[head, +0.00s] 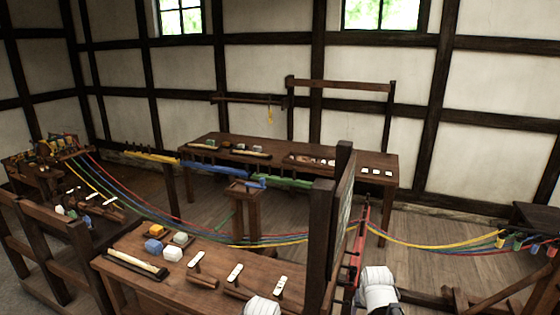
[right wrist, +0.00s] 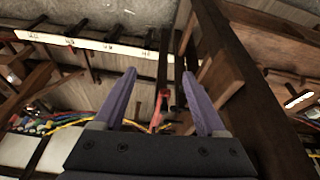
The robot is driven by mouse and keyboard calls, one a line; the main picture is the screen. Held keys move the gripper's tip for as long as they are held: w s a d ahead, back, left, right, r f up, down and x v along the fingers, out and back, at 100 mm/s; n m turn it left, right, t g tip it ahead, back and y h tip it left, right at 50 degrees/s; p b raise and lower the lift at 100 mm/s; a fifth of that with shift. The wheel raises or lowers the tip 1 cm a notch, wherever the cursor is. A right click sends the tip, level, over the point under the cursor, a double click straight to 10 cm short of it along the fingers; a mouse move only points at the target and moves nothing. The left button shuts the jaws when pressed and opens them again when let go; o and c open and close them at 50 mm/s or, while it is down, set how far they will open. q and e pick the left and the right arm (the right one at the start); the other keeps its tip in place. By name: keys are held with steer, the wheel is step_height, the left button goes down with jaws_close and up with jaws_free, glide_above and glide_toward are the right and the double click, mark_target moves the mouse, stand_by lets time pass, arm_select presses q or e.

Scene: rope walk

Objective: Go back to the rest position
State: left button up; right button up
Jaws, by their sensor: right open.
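My right gripper (right wrist: 165,88) shows in the right wrist view with its two purple fingers spread wide apart. Nothing is held between them. A red piece on a dark upright bar (right wrist: 160,105) shows beyond the gap between the fingers; I cannot tell how far off it is. In the head view my white right arm is at the bottom, right of the dark upright board (head: 335,230), and its fingers cannot be made out. A red upright piece (head: 358,240) stands just beyond that arm. My left gripper is not in view.
A near wooden table (head: 205,268) holds coloured blocks and white-tagged pieces. Yellow, red, green and blue ropes (head: 290,238) sag across the room to a rack at the right (head: 535,220). A long bench (head: 345,170) stands at the back. Open floor (head: 440,262) shows at right.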

steer(key=s+a+f+n+g+b, duration=0.2)
steer(key=s+a+f+n+b, duration=0.1)
steer(key=s+a, duration=0.5)
steer(key=s+a+f+n+g+b, duration=0.2)
steer(key=s+a+f+n+b, duration=0.2)
steer(key=s+a, duration=0.4)
steer(key=a+f+b, duration=0.1)
steer(key=a+f, duration=0.1)
steer(key=a, duration=0.1)
steer(key=shift+s+f, duration=0.15)
steer(key=shift+f, duration=0.05)
